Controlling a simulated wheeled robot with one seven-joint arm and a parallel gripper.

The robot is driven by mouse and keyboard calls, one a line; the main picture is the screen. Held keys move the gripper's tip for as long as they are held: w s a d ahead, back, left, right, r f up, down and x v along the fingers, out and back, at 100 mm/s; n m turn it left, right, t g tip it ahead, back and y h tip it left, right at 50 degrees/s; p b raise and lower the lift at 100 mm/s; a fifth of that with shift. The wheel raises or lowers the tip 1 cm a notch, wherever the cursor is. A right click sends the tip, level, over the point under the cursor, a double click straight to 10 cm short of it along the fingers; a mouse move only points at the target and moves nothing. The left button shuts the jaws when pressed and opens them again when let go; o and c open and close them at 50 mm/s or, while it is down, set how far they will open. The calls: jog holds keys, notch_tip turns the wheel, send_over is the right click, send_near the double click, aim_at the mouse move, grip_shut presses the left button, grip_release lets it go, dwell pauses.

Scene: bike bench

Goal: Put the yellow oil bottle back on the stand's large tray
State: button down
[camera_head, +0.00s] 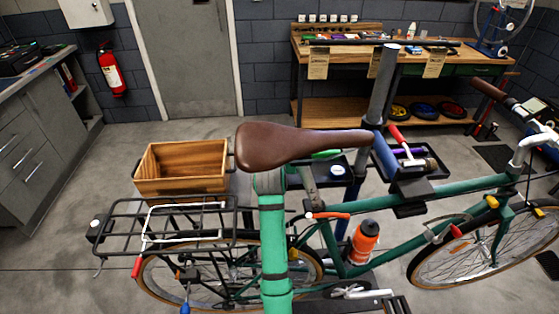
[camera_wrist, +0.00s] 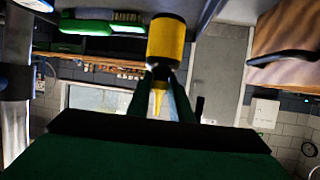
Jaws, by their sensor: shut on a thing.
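The yellow oil bottle (camera_wrist: 166,42) shows in the wrist view, which is upside down against the room. My gripper (camera_wrist: 161,72) is shut on its nozzle end; the nozzle points back between the fingers, upward in the room. In the head view my green arm rises under the brown saddle, and my fingers and the bottle are hidden there. A dark stand tray (camera_head: 350,178) lies just right of my arm, partly behind the saddle. It holds a green brush (camera_head: 326,154), also left of the bottle in the wrist view (camera_wrist: 100,22). I cannot tell whether the bottle touches the tray.
Another dark tray (camera_head: 432,167) holds a red-handled hammer (camera_head: 399,136). The saddle (camera_head: 290,145), seat post clamp and green bike frame (camera_head: 385,245) crowd the space. A wooden box (camera_head: 183,166) sits behind the rear rack (camera_head: 165,220). An orange bottle (camera_head: 364,240) is on the frame.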

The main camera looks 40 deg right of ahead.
jog(key=shift+s+d+f, duration=0.3)
jog(key=shift+s+f, duration=0.05)
jog(key=shift+f, duration=0.2)
jog(key=shift+w+a+f, duration=0.1)
jog(key=shift+f, duration=0.65)
jog(key=shift+w+a+f, duration=0.1)
jog(key=shift+f, duration=0.65)
jog(key=shift+f, duration=0.1)
jog(key=c, duration=1.6)
grip_release()
jog(key=shift+r, duration=0.2)
jog(key=v, duration=1.2)
jog(key=shift+d, duration=0.1)
